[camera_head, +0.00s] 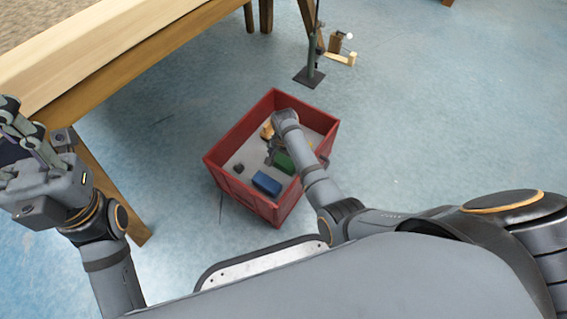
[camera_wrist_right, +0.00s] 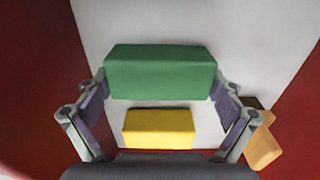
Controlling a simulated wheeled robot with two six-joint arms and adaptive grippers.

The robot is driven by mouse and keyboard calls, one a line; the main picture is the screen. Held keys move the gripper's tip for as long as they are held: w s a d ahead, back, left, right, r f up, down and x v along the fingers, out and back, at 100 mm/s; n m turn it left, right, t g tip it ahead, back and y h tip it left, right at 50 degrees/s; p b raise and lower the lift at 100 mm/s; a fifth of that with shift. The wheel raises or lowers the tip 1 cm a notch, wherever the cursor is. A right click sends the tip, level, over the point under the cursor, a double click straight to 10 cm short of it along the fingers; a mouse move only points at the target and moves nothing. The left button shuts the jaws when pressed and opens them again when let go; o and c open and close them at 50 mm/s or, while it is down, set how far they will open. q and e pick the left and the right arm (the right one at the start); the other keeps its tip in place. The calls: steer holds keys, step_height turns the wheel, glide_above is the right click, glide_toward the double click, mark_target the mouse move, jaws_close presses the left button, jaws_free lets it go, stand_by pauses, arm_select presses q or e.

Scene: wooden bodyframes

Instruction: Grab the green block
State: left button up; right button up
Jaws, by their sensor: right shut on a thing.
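The green block (camera_wrist_right: 160,72) is large between the two fingers of my right gripper (camera_wrist_right: 158,88) in the right wrist view. The fingers touch its two ends. In the head view the green block (camera_head: 284,163) shows partly beside my right arm, inside the red crate (camera_head: 239,193). My right gripper (camera_head: 280,150) reaches down into the crate and is mostly hidden there by its own wrist. My left gripper (camera_head: 22,140) is at the left edge, up near the table and away from the crate; its fingers look spread apart.
A blue block (camera_head: 266,184), a small dark object (camera_head: 238,168) and an orange-yellow object (camera_head: 267,131) lie in the crate. A yellow block (camera_wrist_right: 158,128) lies below the green one in the wrist view. A wooden table (camera_head: 110,55) stands at upper left. Floor to the right is clear.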

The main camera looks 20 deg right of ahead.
mark_target(284, 159)
step_height(284, 159, up, 9)
steer(key=p, duration=0.6)
steer(key=shift+p, duration=0.3)
steer(key=shift+r, duration=0.55)
